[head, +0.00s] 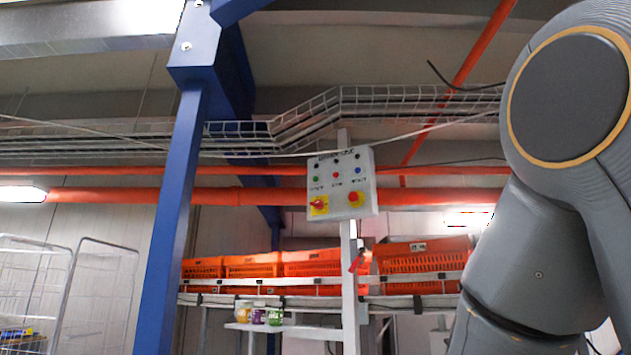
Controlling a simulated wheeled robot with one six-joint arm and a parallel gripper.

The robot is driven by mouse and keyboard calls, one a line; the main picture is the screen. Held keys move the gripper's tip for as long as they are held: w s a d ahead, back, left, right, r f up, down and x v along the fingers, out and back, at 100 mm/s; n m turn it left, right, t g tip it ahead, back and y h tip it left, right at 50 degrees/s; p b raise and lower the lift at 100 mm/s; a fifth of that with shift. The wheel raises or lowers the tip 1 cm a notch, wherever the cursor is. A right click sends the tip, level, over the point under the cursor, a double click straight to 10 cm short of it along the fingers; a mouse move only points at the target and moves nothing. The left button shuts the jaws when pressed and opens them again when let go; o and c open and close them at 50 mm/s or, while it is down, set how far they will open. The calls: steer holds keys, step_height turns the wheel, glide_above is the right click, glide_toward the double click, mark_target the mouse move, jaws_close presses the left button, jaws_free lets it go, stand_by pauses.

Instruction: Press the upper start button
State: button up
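A light grey control box (342,186) is mounted on a pale upright post in the middle of the head view. Its face carries several small buttons, among them a green button (315,179), a red button (336,174) and a blue button (357,169). Small labels sit beside them, too blurred to read surely. Lower on the face are a red switch on yellow (319,205) and another red knob on yellow (353,197). My arm fills the right side of the view, apart from the box in the picture. My gripper is not in view.
A blue steel column (172,215) stands left of the box. Orange totes (253,265) line a conveyor behind it. A shelf (275,327) with several small jars is below. Wire cage trolleys (100,290) stand at the far left. A wire cable tray (390,103) runs above.

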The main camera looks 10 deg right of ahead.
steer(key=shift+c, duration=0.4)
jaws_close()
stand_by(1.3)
